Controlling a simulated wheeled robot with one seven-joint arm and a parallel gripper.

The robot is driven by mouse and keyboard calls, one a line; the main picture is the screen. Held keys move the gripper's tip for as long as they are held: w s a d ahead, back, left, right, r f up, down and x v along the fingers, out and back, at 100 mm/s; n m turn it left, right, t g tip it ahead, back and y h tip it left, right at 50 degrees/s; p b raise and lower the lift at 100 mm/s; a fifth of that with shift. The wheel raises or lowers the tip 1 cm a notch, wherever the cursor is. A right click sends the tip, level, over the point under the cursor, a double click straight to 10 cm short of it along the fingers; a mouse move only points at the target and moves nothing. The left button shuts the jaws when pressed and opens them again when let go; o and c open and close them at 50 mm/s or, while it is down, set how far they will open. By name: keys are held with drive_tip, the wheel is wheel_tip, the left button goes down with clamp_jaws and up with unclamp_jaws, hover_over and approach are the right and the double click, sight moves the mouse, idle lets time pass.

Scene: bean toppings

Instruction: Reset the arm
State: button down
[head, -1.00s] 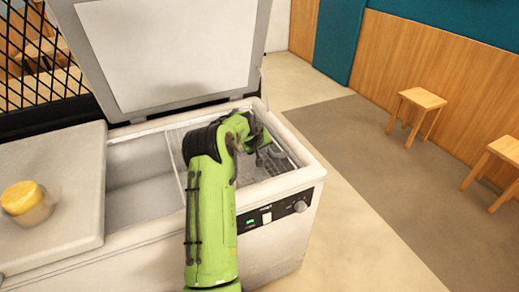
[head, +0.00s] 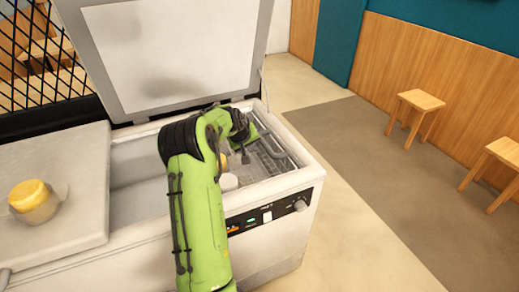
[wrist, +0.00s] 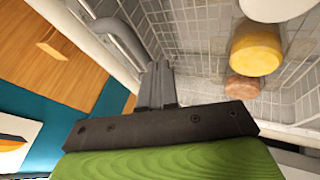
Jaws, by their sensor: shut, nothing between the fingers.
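My green arm (head: 195,200) reaches over the open right side of a white chest freezer (head: 140,245). My gripper (wrist: 157,85) is shut and empty, its two fingers together in the wrist view. It is above the wire basket (wrist: 195,50) inside the freezer, apart from the jars. In the wrist view a yellow jar (wrist: 255,48), a brownish jar (wrist: 242,88) and a white one (wrist: 275,8) stand in the basket. In the head view the white one (head: 229,182) shows beside my arm, with a bit of yellow behind it.
The freezer's right lid (head: 165,60) stands open behind my arm. The closed left lid (head: 60,170) carries a yellow-topped jar (head: 34,200). A metal rail (wrist: 120,38) runs along the basket edge. Stools (head: 415,108) stand far right; the floor between is clear.

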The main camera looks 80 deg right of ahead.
drive_tip(key=v, duration=0.5)
drive_tip(key=shift+r+p, duration=0.1)
drive_tip(key=shift+p, duration=0.3)
